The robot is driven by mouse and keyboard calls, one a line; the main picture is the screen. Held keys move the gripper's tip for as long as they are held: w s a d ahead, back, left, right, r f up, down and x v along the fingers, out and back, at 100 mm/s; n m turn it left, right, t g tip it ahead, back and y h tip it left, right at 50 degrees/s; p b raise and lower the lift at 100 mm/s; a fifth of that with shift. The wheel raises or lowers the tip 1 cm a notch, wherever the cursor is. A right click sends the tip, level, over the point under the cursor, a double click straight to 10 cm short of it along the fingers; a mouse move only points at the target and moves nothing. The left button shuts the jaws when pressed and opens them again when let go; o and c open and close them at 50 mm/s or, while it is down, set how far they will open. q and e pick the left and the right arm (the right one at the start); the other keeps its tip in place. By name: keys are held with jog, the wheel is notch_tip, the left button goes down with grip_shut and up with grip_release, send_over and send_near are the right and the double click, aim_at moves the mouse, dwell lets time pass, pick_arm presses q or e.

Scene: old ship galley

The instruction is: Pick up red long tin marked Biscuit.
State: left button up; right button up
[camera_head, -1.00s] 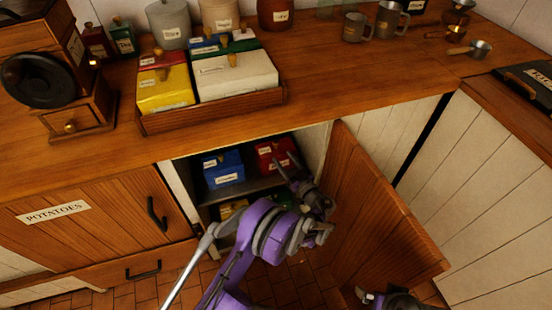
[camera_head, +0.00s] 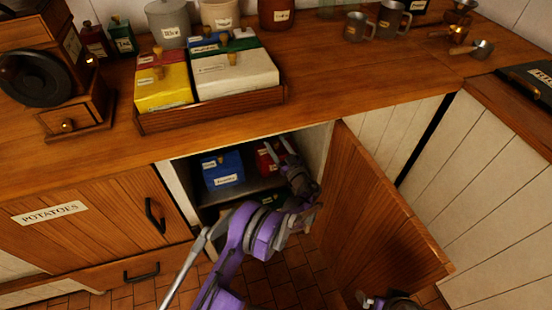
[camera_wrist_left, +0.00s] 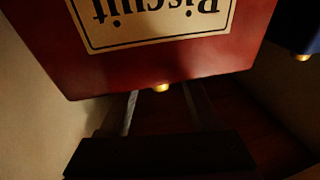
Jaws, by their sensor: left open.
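The red Biscuit tin (camera_head: 262,162) stands on the upper shelf inside the open cupboard, to the right of a blue tin. In the head view my left gripper (camera_head: 279,148) covers much of it. In the left wrist view the red tin (camera_wrist_left: 165,60) fills the upper part, its Biscuit label upside down, with a small gold knob at its edge. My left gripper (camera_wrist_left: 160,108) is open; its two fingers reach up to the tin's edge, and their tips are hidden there. I cannot tell whether they touch it.
The blue tin (camera_head: 222,170) stands on the same shelf. The open cupboard door (camera_head: 375,220) is right of my left arm, and the cupboard's side wall is close to the gripper. The countertop (camera_head: 330,95) above holds a wooden tray (camera_head: 215,110) of tins.

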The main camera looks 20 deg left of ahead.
pick_arm(q)
jog(key=shift+w+a, duration=0.2)
jog(key=shift+w, duration=0.05)
grip_shut()
jog(key=shift+r, duration=0.1)
dwell(1.2)
